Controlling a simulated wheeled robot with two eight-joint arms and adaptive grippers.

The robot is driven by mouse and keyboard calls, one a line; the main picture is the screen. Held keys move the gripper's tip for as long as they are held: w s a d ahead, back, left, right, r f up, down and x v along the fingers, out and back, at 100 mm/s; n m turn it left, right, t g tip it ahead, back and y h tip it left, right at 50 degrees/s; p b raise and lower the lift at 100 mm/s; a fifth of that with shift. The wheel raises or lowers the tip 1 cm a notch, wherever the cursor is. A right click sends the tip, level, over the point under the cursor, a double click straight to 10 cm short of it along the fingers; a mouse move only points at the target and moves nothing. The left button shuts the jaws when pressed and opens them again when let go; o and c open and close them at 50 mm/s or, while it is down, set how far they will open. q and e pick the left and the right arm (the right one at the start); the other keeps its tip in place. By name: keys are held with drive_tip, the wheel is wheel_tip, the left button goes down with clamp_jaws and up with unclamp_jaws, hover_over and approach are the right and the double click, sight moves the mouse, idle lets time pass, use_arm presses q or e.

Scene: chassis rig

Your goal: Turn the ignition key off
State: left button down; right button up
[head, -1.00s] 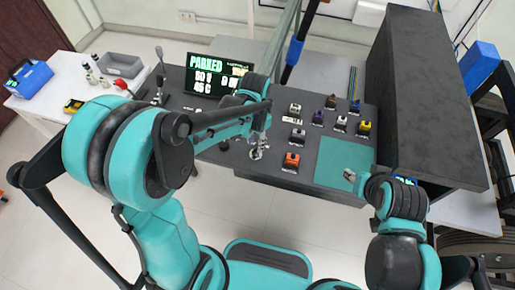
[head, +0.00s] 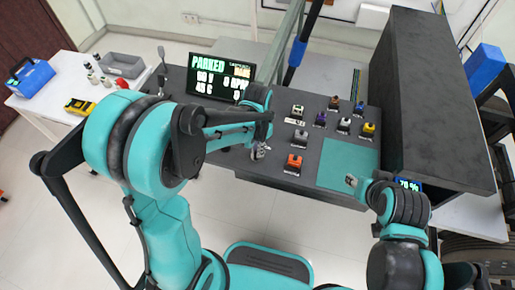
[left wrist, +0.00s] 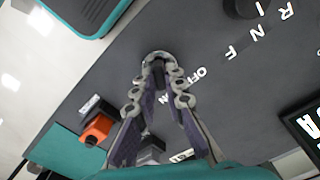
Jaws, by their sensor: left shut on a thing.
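The ignition key is at the fingertips of my left gripper and almost wholly hidden by them. My left gripper (head: 260,151) is over the front edge of the dark console (head: 232,160). In the left wrist view, its two fingers (left wrist: 158,68) close together at the tips, low on the console face. White OFF lettering (left wrist: 199,75) is right beside the fingertips, with part of an ON label below. The key's angle cannot be told. My right gripper (head: 352,182) hangs over the teal mat (head: 345,165), apart from the key; its jaws are too small to read.
Several coloured switches stand right of my left gripper, the orange one (head: 293,163) nearest. A display (head: 220,78) reading PARKED stands behind the arm. A lever (head: 161,75) rises at the console's left. A tall dark cabinet (head: 435,100) bounds the right side.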

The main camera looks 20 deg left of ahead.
use_arm(q)
drive_tip(key=n, duration=1.1)
drive_tip(key=shift+n, duration=0.4)
idle(0.4)
drive_tip(key=c, duration=1.6)
unclamp_jaws()
wheel_tip(320, 180, up, 12)
